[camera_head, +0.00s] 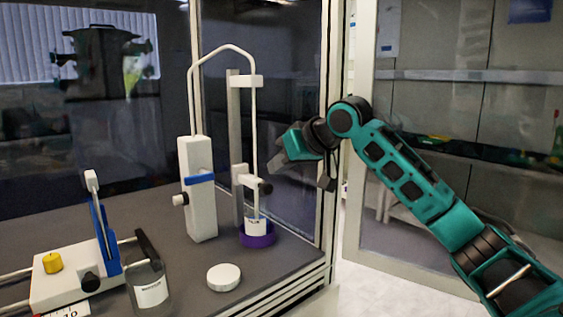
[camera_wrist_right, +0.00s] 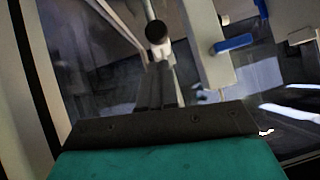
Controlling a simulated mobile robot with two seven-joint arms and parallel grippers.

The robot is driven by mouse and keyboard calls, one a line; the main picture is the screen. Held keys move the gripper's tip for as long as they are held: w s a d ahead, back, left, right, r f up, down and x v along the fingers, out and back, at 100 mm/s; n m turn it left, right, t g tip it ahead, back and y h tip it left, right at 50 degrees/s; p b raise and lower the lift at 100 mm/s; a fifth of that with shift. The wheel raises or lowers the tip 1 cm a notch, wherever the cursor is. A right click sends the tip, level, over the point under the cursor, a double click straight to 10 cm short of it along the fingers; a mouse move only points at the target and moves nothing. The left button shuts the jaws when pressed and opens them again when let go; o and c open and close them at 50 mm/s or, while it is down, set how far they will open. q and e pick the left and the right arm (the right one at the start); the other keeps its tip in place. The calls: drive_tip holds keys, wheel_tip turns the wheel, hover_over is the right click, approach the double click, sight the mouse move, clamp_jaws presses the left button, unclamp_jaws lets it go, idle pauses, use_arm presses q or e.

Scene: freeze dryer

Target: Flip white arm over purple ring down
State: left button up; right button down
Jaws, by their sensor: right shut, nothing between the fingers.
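The purple ring (camera_head: 257,240) sits on the dark bench, around the base of a small labelled vial (camera_head: 255,226). Above it, the white arm (camera_head: 245,180) with a black knob (camera_head: 265,188) sticks out from a grey upright post (camera_head: 235,130). My right gripper (camera_head: 276,164) is shut and empty, just right of the post and slightly above the knob. In the right wrist view my shut fingers (camera_wrist_right: 160,88) point towards the black knob (camera_wrist_right: 157,32); whether they touch it I cannot tell. The purple ring is not visible there. My left gripper is not in view.
A white column (camera_head: 198,190) with a blue lever and bent tube stands left of the post. A white round cap (camera_head: 224,277) lies in front. A white device (camera_head: 75,282) and a labelled glass bottle (camera_head: 151,291) stand at left. A glass enclosure frame (camera_head: 328,230) edges the bench at right.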

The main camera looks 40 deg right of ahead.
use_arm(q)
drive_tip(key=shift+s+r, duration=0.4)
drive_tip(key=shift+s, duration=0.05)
use_arm(e)
drive_tip(key=v, duration=1.1)
drive_tip(key=shift+w+r, duration=0.25)
drive_tip(key=shift+r, duration=0.15)
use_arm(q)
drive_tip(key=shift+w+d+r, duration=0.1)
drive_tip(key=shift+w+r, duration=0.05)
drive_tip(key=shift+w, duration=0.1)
use_arm(e)
drive_tip(key=shift+d, duration=0.1)
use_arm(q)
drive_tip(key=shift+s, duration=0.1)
